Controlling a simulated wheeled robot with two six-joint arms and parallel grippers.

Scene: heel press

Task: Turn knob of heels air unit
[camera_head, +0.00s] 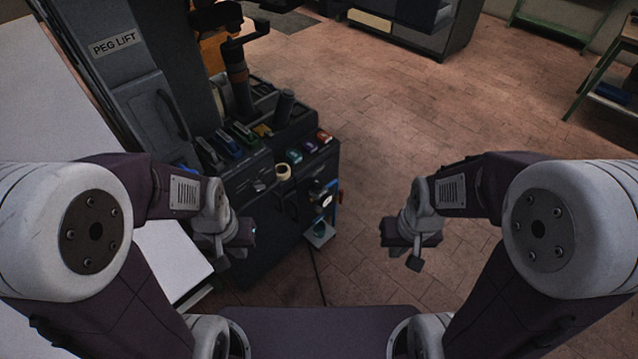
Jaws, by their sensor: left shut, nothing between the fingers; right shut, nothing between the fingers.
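A dark machine cabinet (285,228) stands left of centre, with small coloured parts and dials on its top and front. A pale round knob-like part (283,172) sits on its upper front, and a dark round fitting with a light face (322,197) is on its right front. I cannot tell which one is the knob of the heels air unit. My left gripper (243,250) is shut and empty, in front of the cabinet's left part in the picture. My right gripper (414,262) is shut and empty over open floor, right of the cabinet and apart from it.
A grey panel labelled PEG LIFT (114,46) rises behind at left. A white surface (172,262) lies at the left. A dark cable (318,272) runs on the brick floor (385,110). Green-framed benches (600,95) stand far right.

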